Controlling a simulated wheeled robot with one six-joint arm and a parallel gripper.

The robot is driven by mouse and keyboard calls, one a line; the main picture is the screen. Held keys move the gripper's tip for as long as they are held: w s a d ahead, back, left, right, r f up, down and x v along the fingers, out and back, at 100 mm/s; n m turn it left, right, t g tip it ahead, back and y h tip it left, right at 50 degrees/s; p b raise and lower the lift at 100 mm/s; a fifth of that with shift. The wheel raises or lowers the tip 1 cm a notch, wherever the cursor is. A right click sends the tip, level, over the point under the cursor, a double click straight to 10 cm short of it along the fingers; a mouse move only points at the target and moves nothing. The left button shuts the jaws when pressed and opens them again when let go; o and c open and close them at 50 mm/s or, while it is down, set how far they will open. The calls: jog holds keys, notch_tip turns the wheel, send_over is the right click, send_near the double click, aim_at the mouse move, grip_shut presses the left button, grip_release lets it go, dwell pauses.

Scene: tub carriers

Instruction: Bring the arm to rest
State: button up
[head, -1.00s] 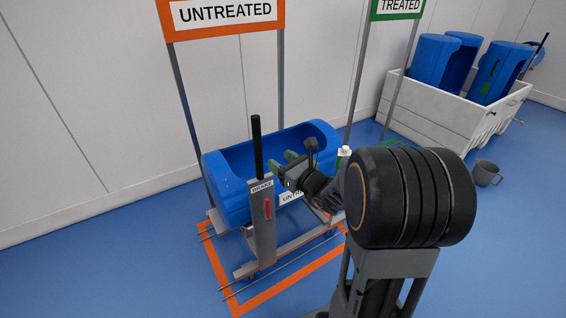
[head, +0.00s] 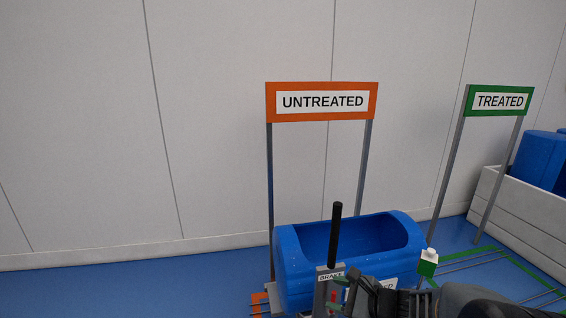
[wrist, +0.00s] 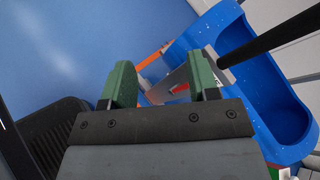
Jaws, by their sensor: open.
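My gripper shows in the wrist view (wrist: 163,82) with its two green fingers well apart and nothing between them. In the head view my dark arm lies low at the bottom edge, in front of the tub carrier; the fingertips are hard to make out there. The blue tub (head: 294,270) lies on its carrier with its opening up, and it also shows at the right of the wrist view (wrist: 232,38). The grey brake post (head: 322,292) with a black handle (head: 335,235) stands in front of the tub. My arm hides part of the tub's label.
The orange UNTREATED sign (head: 322,88) stands behind the tub. The green TREATED sign (head: 500,90) and a white crate (head: 510,207) with blue tubs are at the right. A white-capped green bottle (head: 428,264) is beside the tub. Floor at the left is clear.

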jog(key=s+r+n+g+h+p, duration=0.2)
jog(key=s+n+g+h+p, duration=0.4)
jog(key=s+n, duration=0.55)
notch_tip(320, 180, up, 11)
jog(key=s+d+n+t+h+p, duration=0.1)
jog(key=d+n+h+p, duration=0.1)
jog(key=n, duration=0.6)
jog(key=shift+r+n+h+p, duration=0.15)
jog(key=shift+n+h+p, duration=0.2)
jog(key=shift+h+p, duration=0.6)
